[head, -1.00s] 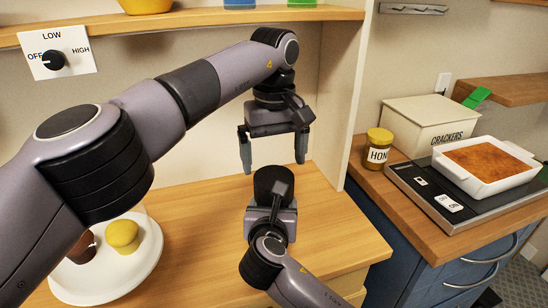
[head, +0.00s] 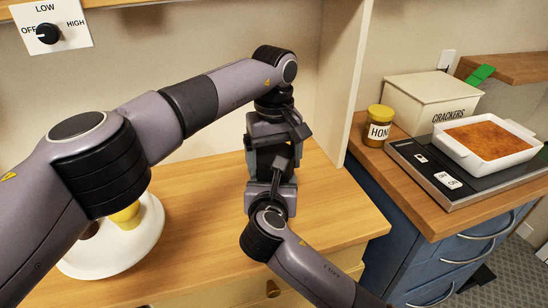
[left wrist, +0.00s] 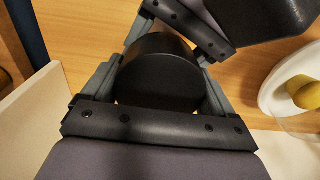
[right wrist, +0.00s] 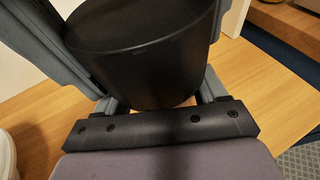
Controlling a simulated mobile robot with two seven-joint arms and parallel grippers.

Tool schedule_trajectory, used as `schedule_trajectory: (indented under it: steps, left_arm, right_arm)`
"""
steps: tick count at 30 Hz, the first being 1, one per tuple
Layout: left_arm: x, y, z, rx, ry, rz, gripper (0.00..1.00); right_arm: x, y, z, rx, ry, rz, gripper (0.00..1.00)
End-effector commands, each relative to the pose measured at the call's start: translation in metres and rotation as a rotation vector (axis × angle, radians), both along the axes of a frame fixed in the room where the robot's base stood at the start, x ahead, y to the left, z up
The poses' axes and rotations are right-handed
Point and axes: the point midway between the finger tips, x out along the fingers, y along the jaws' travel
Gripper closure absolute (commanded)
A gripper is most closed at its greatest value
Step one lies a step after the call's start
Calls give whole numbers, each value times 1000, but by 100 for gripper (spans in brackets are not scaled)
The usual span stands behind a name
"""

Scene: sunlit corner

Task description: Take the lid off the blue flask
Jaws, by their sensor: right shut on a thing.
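The flask shows as a black cylinder (left wrist: 158,75) in the left wrist view and as a large black cylinder (right wrist: 140,50) in the right wrist view. I see no blue on it, and I cannot make out the seam between lid and body. In the head view it is mostly hidden by my grippers. My left gripper (head: 272,155) points down over it, with its fingers on either side of the top, open. My right gripper (head: 270,185) comes from the front and is shut on the flask, which stands upright.
A white plate (head: 125,258) with a yellow item (head: 127,216) is on the wooden table at left, partly behind my left arm. A side wall (head: 338,80) rises close to the right. Beyond it are a honey jar (head: 378,125), crackers box (head: 432,105) and white baking dish (head: 484,150).

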Motion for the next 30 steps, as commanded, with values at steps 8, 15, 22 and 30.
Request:
schedule_trajectory:
  steps: [8, 15, 22, 30]
  left_arm:
    - [0, 0, 0, 0, 0, 154, 50]
    - [0, 0, 1, 1, 1, 299, 50]
    - [0, 0, 1, 1, 1, 299, 50]
    - [0, 0, 1, 2, 1, 298, 0]
  right_arm:
    - [0, 0, 0, 1, 0, 0, 100]
    - [0, 0, 0, 1, 0, 0, 100]
    - [0, 0, 0, 1, 0, -1, 100]
    - [0, -1, 0, 1, 0, -1, 100]
